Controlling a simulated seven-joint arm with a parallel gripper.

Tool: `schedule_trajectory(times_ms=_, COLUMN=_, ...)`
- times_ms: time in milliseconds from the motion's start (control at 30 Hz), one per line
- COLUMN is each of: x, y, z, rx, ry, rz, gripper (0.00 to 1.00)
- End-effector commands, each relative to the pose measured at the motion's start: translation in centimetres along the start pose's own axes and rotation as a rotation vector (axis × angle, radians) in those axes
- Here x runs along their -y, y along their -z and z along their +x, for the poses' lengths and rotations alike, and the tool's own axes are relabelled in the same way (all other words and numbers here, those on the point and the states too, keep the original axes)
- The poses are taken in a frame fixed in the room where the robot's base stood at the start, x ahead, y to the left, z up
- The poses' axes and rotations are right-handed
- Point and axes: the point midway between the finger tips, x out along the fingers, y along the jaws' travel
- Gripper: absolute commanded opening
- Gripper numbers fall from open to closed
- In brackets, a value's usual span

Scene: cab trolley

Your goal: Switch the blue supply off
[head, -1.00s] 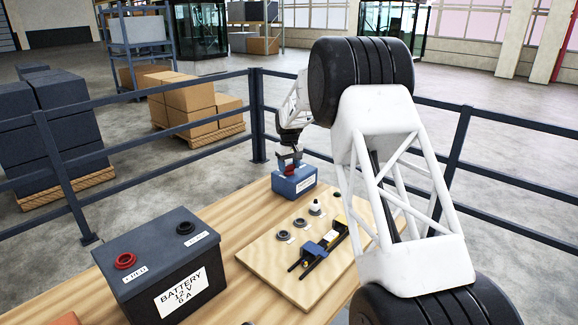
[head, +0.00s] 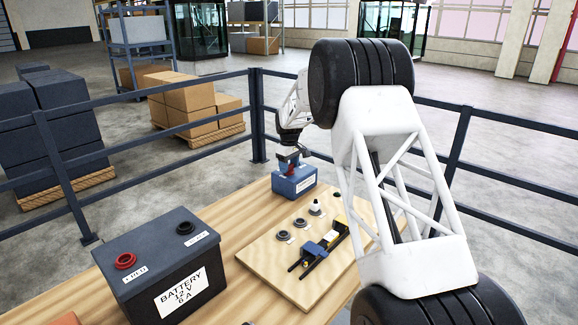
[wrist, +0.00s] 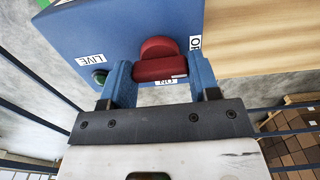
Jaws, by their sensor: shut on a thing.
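The blue supply (head: 305,184) is a blue box at the far end of the wooden table. In the wrist view its face (wrist: 75,25) carries a red knob (wrist: 160,50) with a raised bar, and labels reading LIVE, ON and a partly hidden one that looks like OFF. A round green lamp (wrist: 99,76) sits beside LIVE, partly behind a finger. My gripper (wrist: 160,85) has its two blue fingers on either side of the knob's bar, shut on it. In the head view my gripper (head: 289,158) points down onto the box, mostly hiding the knob.
A black battery (head: 165,265) stands at the near left. A wooden board (head: 262,258) carries round sockets, a white-topped part (head: 315,207) and a blue and yellow device (head: 320,247). Dark railings (head: 160,130) run behind the table.

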Motion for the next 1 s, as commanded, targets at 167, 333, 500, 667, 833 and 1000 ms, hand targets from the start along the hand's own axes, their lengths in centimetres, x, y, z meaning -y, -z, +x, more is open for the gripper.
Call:
schedule_trajectory(times_ms=167, x=0.0, y=0.0, z=0.0, rx=0.000, ry=0.000, rz=0.000, gripper=0.76)
schedule_trajectory(times_ms=333, x=0.0, y=0.0, z=0.0, rx=0.000, ry=0.000, rz=0.000, gripper=0.81)
schedule_trajectory(times_ms=500, x=0.0, y=0.0, z=-0.1, rx=0.000, ry=0.000, rz=0.000, gripper=0.81)
schedule_trajectory(times_ms=667, x=0.0, y=0.0, z=-0.7, rx=0.000, ry=0.000, rz=0.000, gripper=0.81)
schedule_trajectory(times_ms=833, x=0.0, y=0.0, z=-2.3, rx=-0.001, ry=-0.001, rz=0.000, gripper=0.81)
schedule_trajectory(times_ms=1000, x=0.0, y=0.0, z=-4.5, rx=-0.002, ry=-0.002, rz=0.000, gripper=0.81)
